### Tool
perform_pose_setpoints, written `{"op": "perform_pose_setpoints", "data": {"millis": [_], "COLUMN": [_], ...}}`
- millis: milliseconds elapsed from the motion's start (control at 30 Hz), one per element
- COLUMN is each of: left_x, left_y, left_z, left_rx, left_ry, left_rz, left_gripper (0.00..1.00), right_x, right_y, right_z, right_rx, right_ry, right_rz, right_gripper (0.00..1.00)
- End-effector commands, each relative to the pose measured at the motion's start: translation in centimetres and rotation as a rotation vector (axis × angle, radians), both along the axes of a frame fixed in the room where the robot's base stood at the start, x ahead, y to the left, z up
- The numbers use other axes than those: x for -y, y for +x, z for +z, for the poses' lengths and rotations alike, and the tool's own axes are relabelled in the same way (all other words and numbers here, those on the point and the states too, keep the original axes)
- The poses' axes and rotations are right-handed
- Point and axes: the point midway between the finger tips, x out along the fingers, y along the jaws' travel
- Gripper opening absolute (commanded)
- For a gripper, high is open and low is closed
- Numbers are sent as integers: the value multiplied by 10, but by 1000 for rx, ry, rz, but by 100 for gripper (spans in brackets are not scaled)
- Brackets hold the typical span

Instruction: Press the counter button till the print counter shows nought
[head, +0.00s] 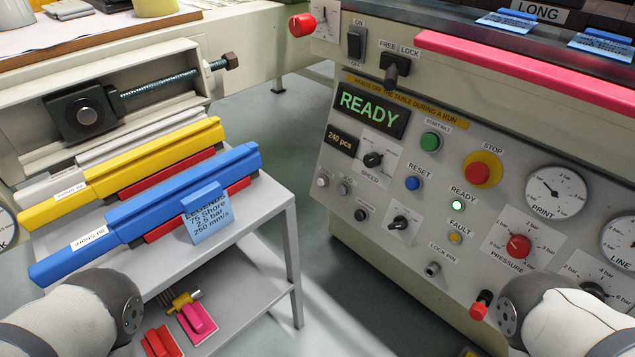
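The print counter (339,140) is a small dark display on the grey control panel, left of centre, and reads "240 pcs". Two small pale buttons or knobs, one at the panel's left edge (322,182) and one just right of it (343,188), sit below the counter. Their labels are too small to read, so I cannot tell which is the counter button. A green "READY" display (372,108) is lit above the counter. My arm links show at the bottom left and bottom right corners. Neither gripper is in view.
The panel also carries a green start button (430,142), a blue reset button (412,183), a red stop button (483,171), dials and switches. A pink-red bar (520,66) runs above it. A grey rack (292,250) with coloured squeegees stands left. Open floor lies between.

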Motion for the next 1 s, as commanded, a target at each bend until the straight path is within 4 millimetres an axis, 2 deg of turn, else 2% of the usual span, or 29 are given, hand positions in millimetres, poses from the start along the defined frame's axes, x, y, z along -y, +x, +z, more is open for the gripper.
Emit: {"op": "perform_pose_setpoints", "data": {"millis": [367,500,567,600,1000], "left_x": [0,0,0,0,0], "left_y": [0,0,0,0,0], "left_z": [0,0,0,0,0], "left_rx": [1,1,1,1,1], "left_ry": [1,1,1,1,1], "left_rz": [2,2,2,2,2], "left_gripper": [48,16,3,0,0], "right_x": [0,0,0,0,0], "right_y": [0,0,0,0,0], "right_z": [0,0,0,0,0], "right_rx": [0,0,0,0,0], "right_ry": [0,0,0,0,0], "right_rz": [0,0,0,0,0], "right_gripper": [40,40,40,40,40]}}
